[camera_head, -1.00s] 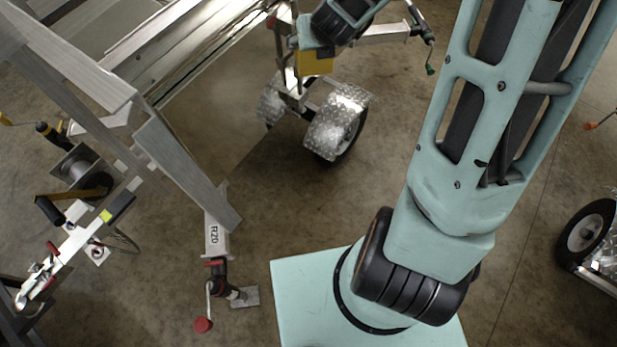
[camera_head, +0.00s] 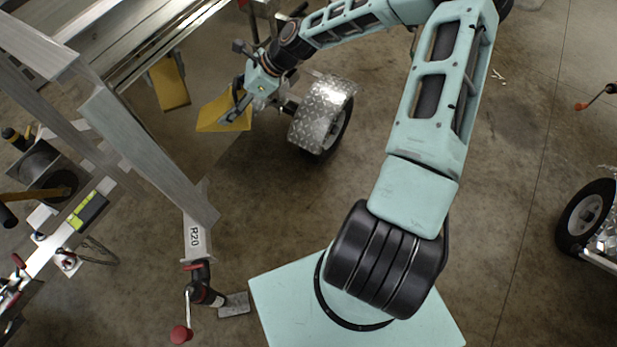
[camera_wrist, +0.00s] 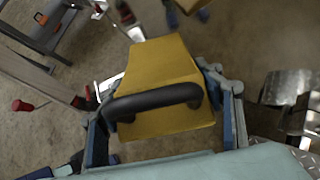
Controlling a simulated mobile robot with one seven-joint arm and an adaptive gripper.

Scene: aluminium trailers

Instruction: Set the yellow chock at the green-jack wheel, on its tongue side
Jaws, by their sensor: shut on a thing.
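The yellow chock (camera_head: 222,115) is in my gripper (camera_head: 240,98), held in the air left of a wheel (camera_head: 338,131) under a diamond-plate fender (camera_head: 318,110). In the wrist view the chock (camera_wrist: 165,65) fills the middle, its black handle (camera_wrist: 155,101) across it. My gripper's fingers (camera_wrist: 165,90) stand on both sides of the chock, shut on it. The chock looks clear of the wheel. No green jack shows clearly now; my arm covers part of that area.
A second yellow patch (camera_head: 168,84) shows by the aluminium rail; I cannot tell what it is. A red-knobbed jack (camera_head: 205,292) stands under the R20 tube (camera_head: 195,238). Another wheel (camera_head: 585,217) is at far right.

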